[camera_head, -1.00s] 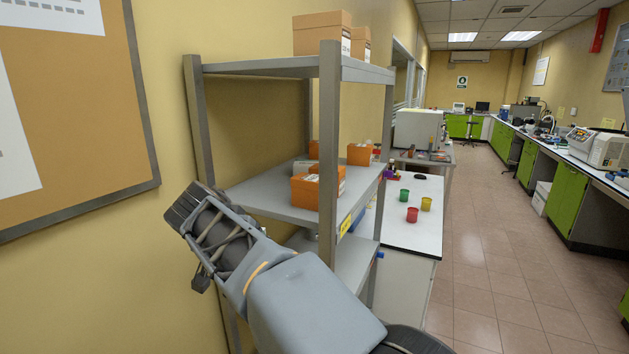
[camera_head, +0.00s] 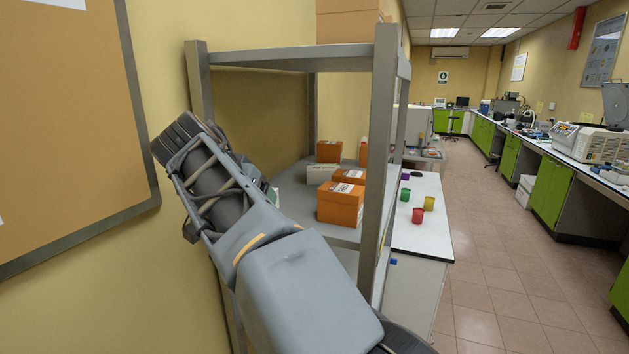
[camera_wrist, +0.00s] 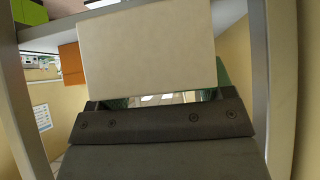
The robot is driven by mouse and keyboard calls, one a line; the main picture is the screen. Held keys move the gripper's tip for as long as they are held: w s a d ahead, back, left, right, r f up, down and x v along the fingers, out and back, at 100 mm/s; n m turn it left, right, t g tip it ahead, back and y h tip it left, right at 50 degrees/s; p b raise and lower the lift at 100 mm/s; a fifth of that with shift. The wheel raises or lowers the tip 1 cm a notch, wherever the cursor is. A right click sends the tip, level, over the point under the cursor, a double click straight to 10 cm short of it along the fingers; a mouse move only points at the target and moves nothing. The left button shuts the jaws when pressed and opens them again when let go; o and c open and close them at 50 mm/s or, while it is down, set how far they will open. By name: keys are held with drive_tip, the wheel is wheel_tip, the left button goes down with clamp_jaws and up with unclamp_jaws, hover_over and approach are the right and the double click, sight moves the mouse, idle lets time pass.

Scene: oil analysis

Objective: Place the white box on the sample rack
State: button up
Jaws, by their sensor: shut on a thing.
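A white box (camera_wrist: 150,48) fills the upper middle of the wrist view, held at my gripper (camera_wrist: 155,100), which is shut on it. In the head view my arm covers the gripper and the held box cannot be made out clearly. The sample rack is a grey metal shelf unit (camera_head: 378,150), close in front of me. Its middle shelf holds several orange boxes (camera_head: 341,204) and another white box (camera_head: 320,174). In the wrist view a rack shelf (camera_wrist: 105,17) shows behind the held box. I cannot tell whether the box touches the rack.
A rack post stands right of my arm, with the top shelf (camera_head: 285,57) above. A large carton (camera_head: 347,27) sits on top. A wall board (camera_head: 75,110) is at left. A white bench (camera_head: 422,235) with red (camera_head: 418,215) and yellow cups (camera_head: 429,203) lies beyond. The right floor is clear.

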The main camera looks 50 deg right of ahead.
drive_tip(key=w+d+p, duration=0.1)
drive_tip(key=d+p, duration=0.1)
drive_tip(key=d, duration=0.3)
drive_tip(key=w+d+p, duration=0.2)
drive_tip(key=d, duration=0.4)
drive_tip(key=w+d+p, duration=0.2)
drive_tip(key=d+p, duration=0.1)
drive_tip(key=d, duration=0.2)
drive_tip(key=shift+w+d+r, duration=0.15)
drive_tip(key=shift+d, duration=0.1)
drive_tip(key=shift+w+d+p, duration=0.1)
drive_tip(key=shift+d+p, duration=0.2)
drive_tip(key=shift+d, duration=0.2)
wheel_tip(320, 180, down, 3)
drive_tip(key=shift+r, duration=0.15)
drive_tip(key=shift+a+f, duration=0.1)
drive_tip(key=shift+f, duration=0.4)
drive_tip(key=shift+f, duration=0.1)
drive_tip(key=shift+f, duration=0.15)
drive_tip(key=o, duration=1)
